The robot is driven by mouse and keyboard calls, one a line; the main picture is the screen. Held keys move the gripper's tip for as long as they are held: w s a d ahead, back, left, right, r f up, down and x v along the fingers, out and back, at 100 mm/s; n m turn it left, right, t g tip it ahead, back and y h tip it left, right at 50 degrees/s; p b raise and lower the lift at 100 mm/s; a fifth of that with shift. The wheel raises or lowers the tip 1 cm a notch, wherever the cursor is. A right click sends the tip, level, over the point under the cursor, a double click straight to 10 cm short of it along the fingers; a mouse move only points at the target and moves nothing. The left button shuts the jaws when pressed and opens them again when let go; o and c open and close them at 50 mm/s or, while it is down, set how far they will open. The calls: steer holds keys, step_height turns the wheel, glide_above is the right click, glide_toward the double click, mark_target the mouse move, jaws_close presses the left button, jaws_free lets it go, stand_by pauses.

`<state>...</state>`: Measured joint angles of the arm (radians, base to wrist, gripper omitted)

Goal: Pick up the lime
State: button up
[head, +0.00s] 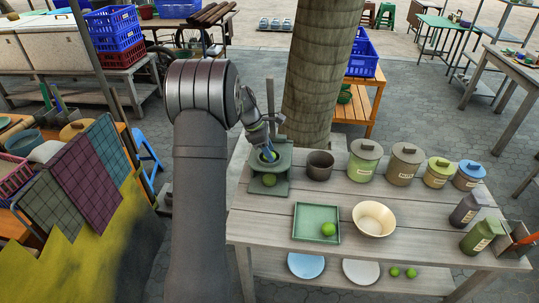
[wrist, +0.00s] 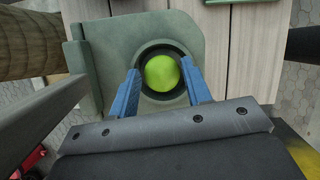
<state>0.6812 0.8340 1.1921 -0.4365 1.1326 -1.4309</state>
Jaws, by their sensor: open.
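In the wrist view a round yellow-green lime (wrist: 162,73) sits within a dark ring of a green stand (wrist: 100,45). The blue fingers of my gripper (wrist: 160,78) are open, one on each side of the lime. I cannot tell whether they touch it. In the head view my gripper (head: 268,154) points down at the top of the green stand (head: 283,186). A green lime (head: 269,180) shows low in the stand's front; I cannot tell whether it is the one in the wrist view. Another lime (head: 328,229) lies in a green tray (head: 301,236).
A dark cup (head: 319,166) stands right of the stand, with lidded canisters (head: 364,165) further right. A cream bowl (head: 373,220) is beside the tray. Two small limes (head: 395,271) lie on the lower shelf. A thick trunk (head: 315,75) rises behind the table.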

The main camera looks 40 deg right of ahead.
mark_target(271, 149)
steer(key=shift+c, duration=0.2)
steer(key=c, duration=0.7)
steer(key=shift+o, duration=0.2)
steer(key=shift+r, duration=0.5)
steer(key=v, duration=0.2)
steer(key=shift+r, duration=0.45)
steer(key=w+a, duration=1)
steer(key=a, duration=0.4)
